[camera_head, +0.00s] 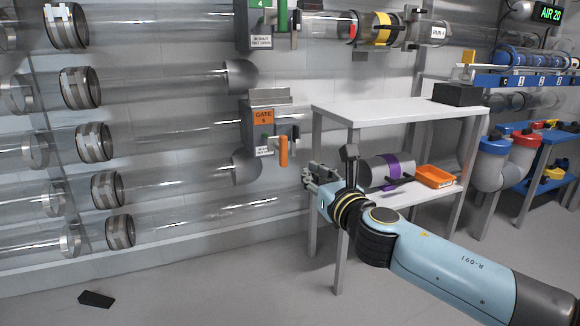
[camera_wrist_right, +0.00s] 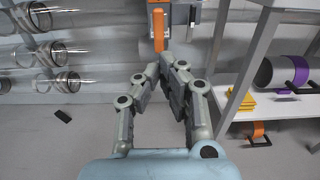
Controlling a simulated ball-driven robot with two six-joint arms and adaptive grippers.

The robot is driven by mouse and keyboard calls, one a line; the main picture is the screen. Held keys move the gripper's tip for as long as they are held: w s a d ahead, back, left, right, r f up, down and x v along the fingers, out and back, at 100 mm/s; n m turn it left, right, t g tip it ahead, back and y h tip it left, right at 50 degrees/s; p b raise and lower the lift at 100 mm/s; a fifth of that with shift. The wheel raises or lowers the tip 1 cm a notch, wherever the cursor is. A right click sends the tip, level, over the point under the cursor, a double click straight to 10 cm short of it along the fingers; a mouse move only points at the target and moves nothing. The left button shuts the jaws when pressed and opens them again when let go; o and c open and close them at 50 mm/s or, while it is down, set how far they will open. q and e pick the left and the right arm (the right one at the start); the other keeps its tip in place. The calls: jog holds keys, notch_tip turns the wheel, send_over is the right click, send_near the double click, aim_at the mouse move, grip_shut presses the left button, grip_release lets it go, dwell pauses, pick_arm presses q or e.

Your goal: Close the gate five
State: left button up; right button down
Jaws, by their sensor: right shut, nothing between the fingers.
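The gate five housing (camera_head: 258,97) is on the wall tubes, with an orange "GATE 5" label (camera_head: 263,116) and a white plate below it. Its orange handle (camera_head: 283,152) hangs straight down at the housing's right side. In the right wrist view the orange handle (camera_wrist_right: 158,27) is at the top middle, beyond the fingers. My right gripper (camera_head: 308,174) is shut and empty, a little right of and below the handle, apart from it. Its fingers also show in the right wrist view (camera_wrist_right: 165,68). My left gripper is not in view.
A white-topped table (camera_head: 400,110) stands right of the gate, its leg close to my right gripper. Its lower shelf holds a purple-banded tube (camera_head: 392,170) and an orange tray (camera_head: 435,177). Gate four's green handle (camera_head: 283,15) is above. A black piece (camera_head: 96,299) lies on the floor.

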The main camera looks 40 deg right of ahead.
aim_at(286, 152)
jog(key=b+x, duration=0.1)
jog(key=x, duration=0.4)
jog(key=b+x, duration=0.1)
jog(key=x, duration=0.5)
jog(key=shift+w+d+f, duration=0.15)
jog(key=shift+d+f, duration=0.05)
jog(key=shift+w+d+r, duration=0.1)
jog(key=shift+w+d, duration=0.05)
jog(key=shift+w, duration=0.45)
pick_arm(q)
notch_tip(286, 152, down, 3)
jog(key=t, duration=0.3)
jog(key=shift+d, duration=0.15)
pick_arm(e)
jog(key=shift+w+r, duration=0.1)
